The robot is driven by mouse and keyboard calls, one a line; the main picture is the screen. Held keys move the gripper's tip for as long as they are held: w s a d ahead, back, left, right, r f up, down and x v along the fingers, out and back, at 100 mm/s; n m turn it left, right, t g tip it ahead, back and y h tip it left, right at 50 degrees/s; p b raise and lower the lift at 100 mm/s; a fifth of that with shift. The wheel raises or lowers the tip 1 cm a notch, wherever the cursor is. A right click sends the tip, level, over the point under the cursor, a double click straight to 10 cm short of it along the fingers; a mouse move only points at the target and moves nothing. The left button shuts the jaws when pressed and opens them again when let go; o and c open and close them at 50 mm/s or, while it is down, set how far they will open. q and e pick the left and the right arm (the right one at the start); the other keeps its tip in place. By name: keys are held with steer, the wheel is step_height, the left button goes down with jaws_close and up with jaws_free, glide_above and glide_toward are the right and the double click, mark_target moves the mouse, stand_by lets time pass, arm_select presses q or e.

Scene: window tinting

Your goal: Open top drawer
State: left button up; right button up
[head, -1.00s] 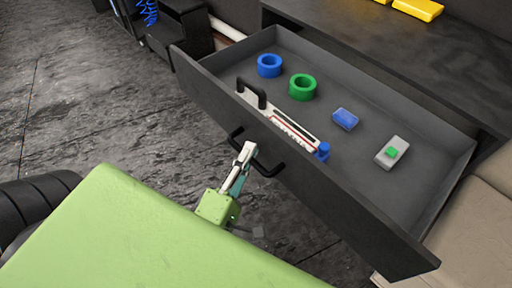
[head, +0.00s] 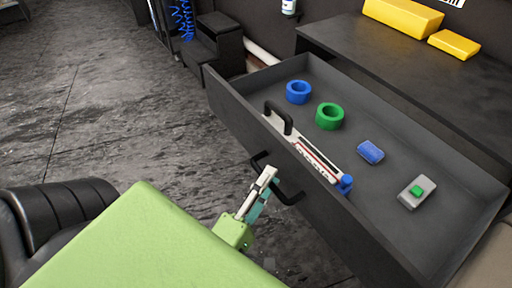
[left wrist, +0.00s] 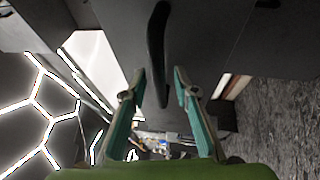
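The top drawer (head: 335,215) is dark grey and stands pulled far out of its cabinet, its inside showing. A black bar handle (head: 287,195) is on its front; it also shows in the left wrist view (left wrist: 158,45). My left gripper (head: 269,174) is at this handle in the head view. In the left wrist view my left gripper's fingers (left wrist: 160,80) are apart, one on either side of the handle, with gaps showing beside it. Part of the handle is hidden behind the fingers in the head view. My right gripper is not in view.
The drawer holds a blue roll (head: 298,92), a green roll (head: 329,116), a blue block (head: 370,152), a grey block with green (head: 416,192) and a black-handled tool (head: 313,158). Yellow boxes (head: 402,17) lie on the cabinet top (head: 400,62). Black steps (head: 220,45) stand behind.

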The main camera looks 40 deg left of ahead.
arm_select(q)
steer(key=s+f, duration=0.2)
steer(key=s, duration=0.9)
steer(key=shift+d, duration=0.25)
steer(key=shift+s, duration=0.1)
